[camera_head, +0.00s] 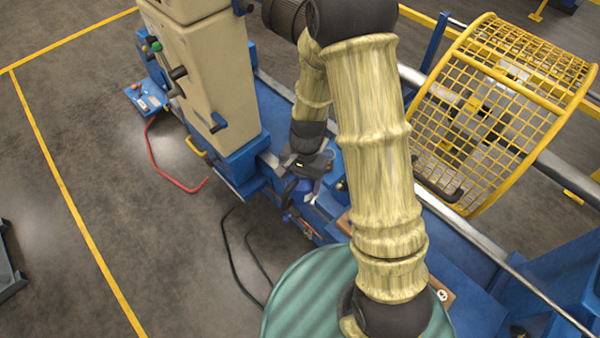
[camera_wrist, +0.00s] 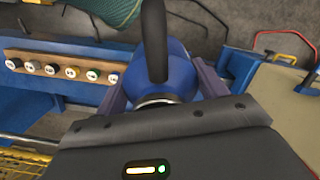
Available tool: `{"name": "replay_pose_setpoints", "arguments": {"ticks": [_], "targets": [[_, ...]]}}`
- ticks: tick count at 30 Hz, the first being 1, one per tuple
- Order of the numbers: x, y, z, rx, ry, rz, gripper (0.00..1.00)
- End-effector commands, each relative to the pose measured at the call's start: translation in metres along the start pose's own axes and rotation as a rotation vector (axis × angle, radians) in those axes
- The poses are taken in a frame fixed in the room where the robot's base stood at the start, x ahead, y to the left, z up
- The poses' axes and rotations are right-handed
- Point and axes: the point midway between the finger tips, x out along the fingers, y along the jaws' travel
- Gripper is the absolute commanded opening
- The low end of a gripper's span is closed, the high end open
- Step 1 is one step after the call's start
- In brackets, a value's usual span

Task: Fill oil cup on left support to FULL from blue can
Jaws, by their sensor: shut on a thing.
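My gripper (camera_head: 306,180) is shut on the blue can (camera_wrist: 180,74), with one finger on each side of its body in the wrist view. A dark spout or handle rises from the can toward the wrist camera. In the head view the can is mostly hidden by my wrist, and it is low beside the blue machine bed. I cannot make out the oil cup or its level mark in either view. I cannot tell which part is the left support.
A tall beige housing (camera_head: 205,80) on a blue base stands left of my gripper. A yellow mesh guard (camera_head: 500,90) is at the right. A wooden strip (camera_wrist: 40,66) with several round caps lies near the can. A red hose (camera_head: 165,170) and black cables lie on the floor.

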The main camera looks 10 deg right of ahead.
Motion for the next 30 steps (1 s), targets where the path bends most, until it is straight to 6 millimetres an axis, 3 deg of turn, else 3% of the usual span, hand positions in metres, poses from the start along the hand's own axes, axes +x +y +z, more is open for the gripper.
{"name": "replay_pose_setpoints", "arguments": {"ticks": [10,21,30], "targets": [[0.004,0.0,-0.001,0.002,-0.03,-0.005,0.26],[0.023,0.0,0.001,0.004,-0.249,-0.041,0.26],[0.021,0.0,0.003,-0.001,-0.254,-0.04,0.26]]}}
